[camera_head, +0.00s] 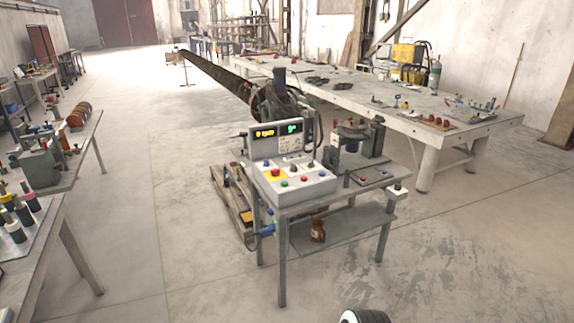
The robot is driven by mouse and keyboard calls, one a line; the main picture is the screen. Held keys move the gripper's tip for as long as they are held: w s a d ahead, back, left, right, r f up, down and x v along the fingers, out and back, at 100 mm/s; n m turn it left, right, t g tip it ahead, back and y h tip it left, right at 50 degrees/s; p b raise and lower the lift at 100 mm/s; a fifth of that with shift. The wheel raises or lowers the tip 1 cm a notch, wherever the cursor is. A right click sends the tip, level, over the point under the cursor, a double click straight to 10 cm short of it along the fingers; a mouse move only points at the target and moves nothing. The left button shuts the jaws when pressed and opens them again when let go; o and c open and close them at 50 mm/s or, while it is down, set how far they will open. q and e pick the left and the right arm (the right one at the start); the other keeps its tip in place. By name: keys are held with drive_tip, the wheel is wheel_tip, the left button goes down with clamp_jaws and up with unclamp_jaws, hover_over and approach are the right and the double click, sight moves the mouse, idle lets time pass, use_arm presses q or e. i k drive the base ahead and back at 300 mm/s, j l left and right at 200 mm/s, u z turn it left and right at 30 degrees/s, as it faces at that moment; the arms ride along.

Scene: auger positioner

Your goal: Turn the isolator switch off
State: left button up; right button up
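A grey control console (292,180) stands on a small metal table in the middle of the view. Its upright panel (281,140) has two lit displays, one amber and one green. Its sloped face carries several coloured buttons and a yellow patch with a red knob (275,172).
A long auger (215,74) runs back from the machine behind the console. A wooden pallet (232,200) lies left of the table. A large workbench (455,124) stands behind right, and cluttered benches line the left. Floor in front and left of the console is clear.

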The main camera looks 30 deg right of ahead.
sight(275, 173)
drive_tip(key=i+j+z, duration=0.1)
drive_tip(key=i+z, duration=0.15)
drive_tip(key=i, duration=0.65)
